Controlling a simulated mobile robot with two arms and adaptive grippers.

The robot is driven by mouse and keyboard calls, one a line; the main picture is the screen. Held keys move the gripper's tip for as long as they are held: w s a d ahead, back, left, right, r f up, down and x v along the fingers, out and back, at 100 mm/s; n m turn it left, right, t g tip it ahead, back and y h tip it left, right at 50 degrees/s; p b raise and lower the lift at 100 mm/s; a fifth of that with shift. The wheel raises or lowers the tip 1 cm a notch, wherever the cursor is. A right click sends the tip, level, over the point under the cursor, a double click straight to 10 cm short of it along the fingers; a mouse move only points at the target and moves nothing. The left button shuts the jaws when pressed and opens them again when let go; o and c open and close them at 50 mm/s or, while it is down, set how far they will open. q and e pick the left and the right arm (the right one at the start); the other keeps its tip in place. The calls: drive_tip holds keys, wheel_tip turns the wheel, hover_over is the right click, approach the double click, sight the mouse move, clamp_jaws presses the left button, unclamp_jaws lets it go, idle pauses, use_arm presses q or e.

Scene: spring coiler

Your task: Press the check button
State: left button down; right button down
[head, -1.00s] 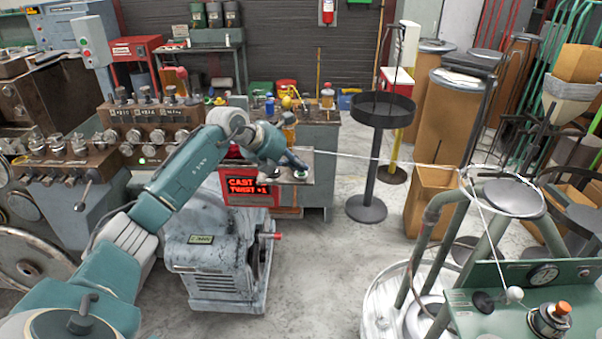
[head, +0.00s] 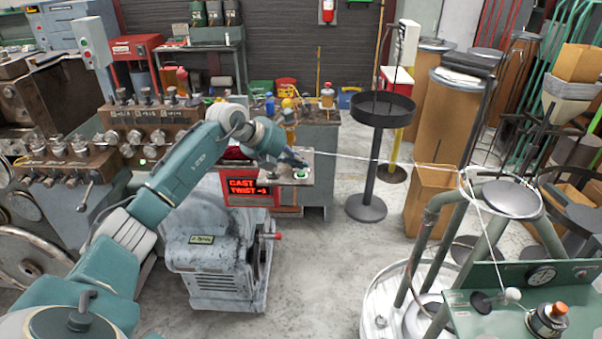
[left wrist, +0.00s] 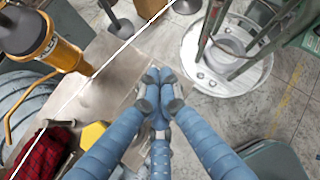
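A small round button with a green glow (head: 301,174) sits on the small grey plate (head: 285,181) above the red-lit display (head: 247,187), which reads CAST and TWIST. No label on the button is legible. My left gripper (head: 299,161) is just above and behind the button in the head view, seemingly apart from it. In the left wrist view the left gripper's fingers (left wrist: 158,88) are together at their tips with nothing held. The button cannot be seen in that view, where the fingers cover part of the plate. My right gripper is not in view.
A thin white wire (head: 375,159) runs past the plate to the round-topped stand (head: 508,198) at right. A yellow-bodied tool (left wrist: 62,54) is close to the left gripper. A black round tray on a post (head: 382,108) stands to the right. Open floor (head: 318,265) lies in front.

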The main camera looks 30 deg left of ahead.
sight(299, 174)
use_arm(q)
drive_tip(key=shift+r+p, duration=1.7)
drive_tip(key=shift+r, duration=0.8)
